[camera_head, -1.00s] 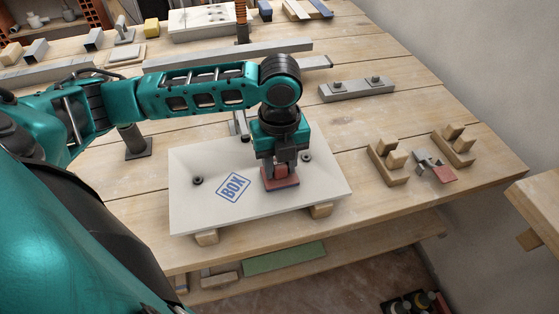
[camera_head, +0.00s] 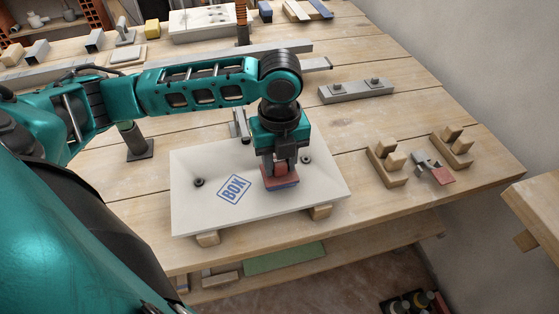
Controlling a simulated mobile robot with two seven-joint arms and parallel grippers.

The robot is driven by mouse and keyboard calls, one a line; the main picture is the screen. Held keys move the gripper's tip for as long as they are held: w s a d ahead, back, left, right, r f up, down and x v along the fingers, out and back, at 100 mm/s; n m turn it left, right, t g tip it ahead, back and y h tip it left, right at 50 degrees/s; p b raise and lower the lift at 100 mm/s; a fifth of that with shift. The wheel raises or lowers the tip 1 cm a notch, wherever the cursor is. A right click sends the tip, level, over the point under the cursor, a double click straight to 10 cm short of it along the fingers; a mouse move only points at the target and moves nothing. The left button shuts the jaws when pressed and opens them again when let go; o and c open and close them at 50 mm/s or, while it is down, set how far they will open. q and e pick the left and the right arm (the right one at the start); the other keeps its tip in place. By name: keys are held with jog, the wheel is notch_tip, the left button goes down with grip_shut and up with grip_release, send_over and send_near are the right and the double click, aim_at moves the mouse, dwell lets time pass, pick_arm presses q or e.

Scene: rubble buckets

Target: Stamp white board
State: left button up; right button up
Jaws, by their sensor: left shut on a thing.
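The white board (camera_head: 205,215) lies on wooden blocks at the front of the workbench. A blue framed "BOX" mark (camera_head: 234,189) is printed on it, left of centre. My left gripper (camera_head: 281,168) points down over the board's right half, shut on a stamp (camera_head: 281,182) with a reddish body and a blue lower edge. The stamp is at or just above the board; I cannot tell whether it touches. The board under it is hidden. My right gripper is not in view.
Wooden holders (camera_head: 387,166) stand right of the board, with a grey and red piece (camera_head: 434,172) between them. A metal bar (camera_head: 356,91) lies behind. A dark-based post (camera_head: 138,143) stands left. Another wooden surface (camera_head: 535,205) juts in at right.

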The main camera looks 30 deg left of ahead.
pick_arm(q)
jog(key=shift+r, duration=2.65)
